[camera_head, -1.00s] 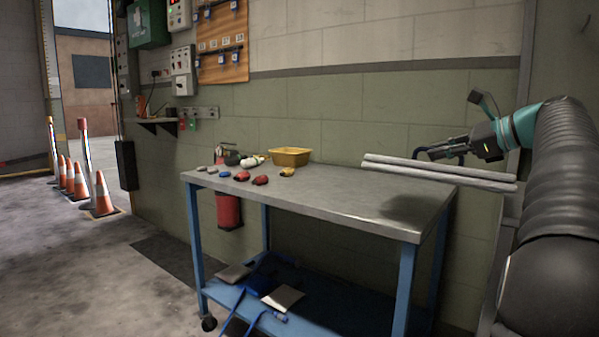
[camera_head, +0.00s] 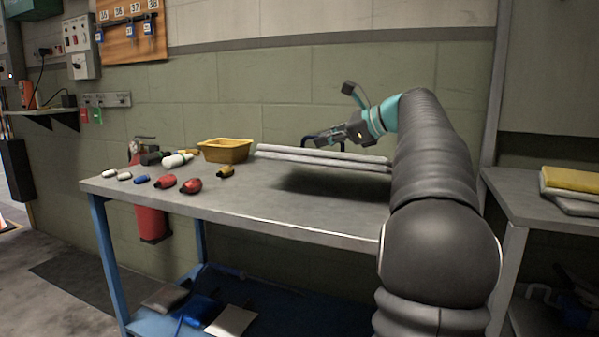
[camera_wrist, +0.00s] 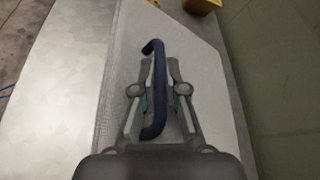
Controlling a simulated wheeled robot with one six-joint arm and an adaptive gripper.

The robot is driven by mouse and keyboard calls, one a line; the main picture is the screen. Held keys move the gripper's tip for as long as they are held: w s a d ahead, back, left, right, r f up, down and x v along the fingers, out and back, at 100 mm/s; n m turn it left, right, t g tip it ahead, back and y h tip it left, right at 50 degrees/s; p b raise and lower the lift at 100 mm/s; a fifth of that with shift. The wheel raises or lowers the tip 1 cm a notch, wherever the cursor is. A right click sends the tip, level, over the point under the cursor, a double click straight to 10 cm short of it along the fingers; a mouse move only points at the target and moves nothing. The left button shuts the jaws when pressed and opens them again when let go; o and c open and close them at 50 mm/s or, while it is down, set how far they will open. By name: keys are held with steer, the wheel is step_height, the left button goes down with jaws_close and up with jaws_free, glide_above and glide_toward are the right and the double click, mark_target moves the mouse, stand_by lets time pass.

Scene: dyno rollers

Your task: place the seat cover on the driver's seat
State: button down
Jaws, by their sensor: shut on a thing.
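My gripper (camera_head: 326,138) is shut on a dark blue curved handle (camera_wrist: 159,75), which runs between the fingers in the wrist view. The handle sits on a flat, pale grey piece, which I take to be the folded seat cover (camera_head: 318,157). It shows edge-on as two thin layers in the head view, and its top face fills the middle of the wrist view (camera_wrist: 207,85). The cover is held level above the right part of a metal workbench (camera_head: 225,207), with a shadow under it. The driver's seat is not in view.
A yellow bin (camera_head: 224,150) and several small red, blue, white and yellow items stand on the bench's left half. A red extinguisher (camera_head: 151,222) is behind it. A second grey bench (camera_head: 520,200) at right holds a folded yellow cloth (camera_head: 572,181). The wall is close behind.

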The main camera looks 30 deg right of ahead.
mark_target(305, 150)
steer(key=w+a+f, duration=0.1)
steer(key=w, duration=0.1)
steer(key=w+a+f+b, duration=0.1)
steer(key=a+f, duration=0.1)
steer(key=shift+w+a, duration=0.1)
steer(key=shift+w, duration=0.3)
steer(key=shift+f+b, duration=0.8)
steer(key=shift+f, duration=1.25)
steer(key=c, duration=1.2)
jaws_free()
steer(key=shift+r, duration=0.1)
